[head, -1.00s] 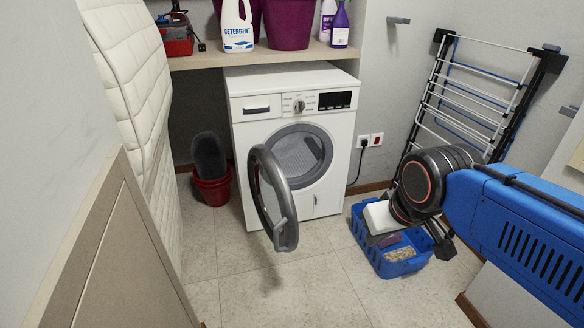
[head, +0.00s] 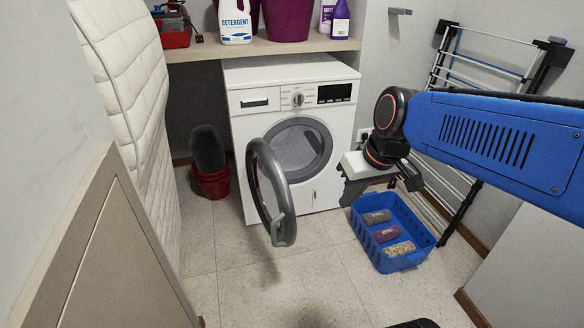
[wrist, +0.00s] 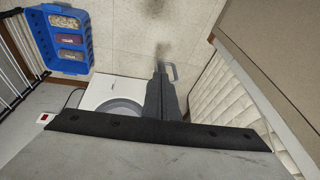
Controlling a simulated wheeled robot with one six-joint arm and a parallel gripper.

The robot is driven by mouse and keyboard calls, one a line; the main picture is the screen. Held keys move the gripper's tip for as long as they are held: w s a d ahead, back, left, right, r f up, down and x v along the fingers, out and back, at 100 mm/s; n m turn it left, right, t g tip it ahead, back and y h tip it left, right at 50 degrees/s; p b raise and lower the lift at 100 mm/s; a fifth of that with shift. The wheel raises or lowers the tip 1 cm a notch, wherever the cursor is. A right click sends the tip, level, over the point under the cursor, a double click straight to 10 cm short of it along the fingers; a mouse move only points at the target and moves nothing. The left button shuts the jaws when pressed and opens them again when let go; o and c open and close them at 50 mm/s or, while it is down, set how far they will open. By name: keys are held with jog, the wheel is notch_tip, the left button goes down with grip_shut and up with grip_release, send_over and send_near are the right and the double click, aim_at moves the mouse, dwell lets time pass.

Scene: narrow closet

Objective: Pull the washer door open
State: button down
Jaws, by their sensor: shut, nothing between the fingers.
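The white washer (head: 245,135) stands under the shelf. Its round grey door (head: 265,205) is swung well out to the left of the opening (head: 300,145), seen nearly edge-on, with its handle (head: 283,225) on the near side. My gripper (head: 347,195) is shut and empty, right of the door and in front of the washer's right side, clearly apart from the handle in the head view. In the wrist view the dark fingers (wrist: 161,95) show together, with the light handle (wrist: 170,71) just beyond their tips. Most of the door is hard to make out there.
A blue basket (head: 427,240) with several items sits on the floor below my gripper. A drying rack (head: 545,65) leans at the right wall. A red bin (head: 212,183) and padded panel (head: 130,80) are at the left. The floor before the washer is clear.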

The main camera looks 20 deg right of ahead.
jog(key=w+d+f+n+y, duration=0.1)
jog(key=w+d+f+y, duration=0.15)
jog(key=w, duration=1.15)
jog(key=w+d+f+n+y, duration=0.1)
jog(key=w+y, duration=0.2)
jog(key=w, duration=1.1)
jog(key=w+a+f, duration=0.1)
jog(key=a+f, duration=0.6)
jog(key=a, duration=0.2)
jog(key=shift+w+f, duration=0.2)
jog(key=shift+w, duration=0.05)
jog(key=shift+h, duration=0.25)
